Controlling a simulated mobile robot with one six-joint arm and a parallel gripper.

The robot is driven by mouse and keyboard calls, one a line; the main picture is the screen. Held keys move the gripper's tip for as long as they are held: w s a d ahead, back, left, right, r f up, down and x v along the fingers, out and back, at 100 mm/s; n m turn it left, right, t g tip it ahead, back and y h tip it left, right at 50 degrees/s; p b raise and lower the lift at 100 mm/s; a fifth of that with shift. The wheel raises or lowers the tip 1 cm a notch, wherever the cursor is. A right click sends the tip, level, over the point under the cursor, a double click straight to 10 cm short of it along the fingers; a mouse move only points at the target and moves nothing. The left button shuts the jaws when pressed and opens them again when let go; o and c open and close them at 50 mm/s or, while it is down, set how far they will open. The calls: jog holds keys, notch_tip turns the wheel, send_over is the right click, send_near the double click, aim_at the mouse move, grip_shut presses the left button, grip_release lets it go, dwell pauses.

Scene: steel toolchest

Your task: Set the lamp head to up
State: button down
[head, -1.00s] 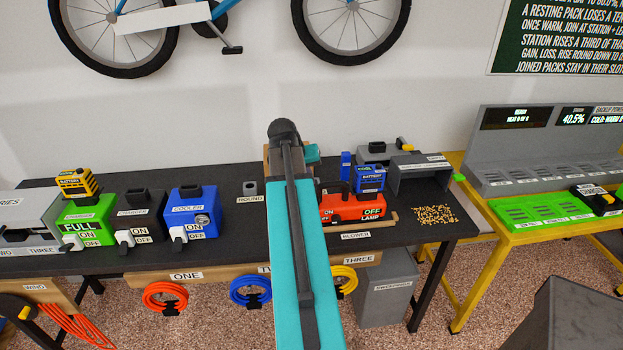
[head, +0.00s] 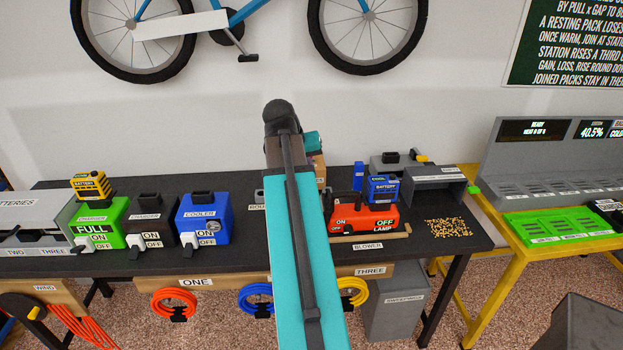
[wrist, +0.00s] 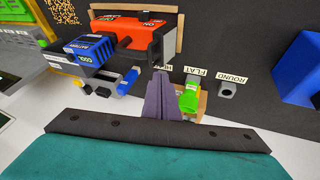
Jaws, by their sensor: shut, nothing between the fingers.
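The red-orange lamp unit (head: 346,214), marked ON, OFF and LAMP, sits on the dark bench just right of my arm in the head view. A blue battery (head: 382,189) stands at it. In the wrist view the lamp unit (wrist: 138,30) is at the top, with the blue battery (wrist: 90,50) marked COOL. I cannot make out the lamp head or its setting; my arm covers part of that area in the head view. My gripper (wrist: 166,88) is shut and empty, apart from the lamp unit in the wrist view. The head view hides its fingertips.
A green-tipped piece (wrist: 188,97) is close beside my fingers, near the FLAT and ROUND labels. A grey open box (head: 436,188) and scattered pellets (head: 448,228) are right.

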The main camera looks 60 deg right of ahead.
jog(key=shift+v, duration=1.25)
jog(key=shift+s+d, duration=0.1)
jog(key=shift+s, duration=0.05)
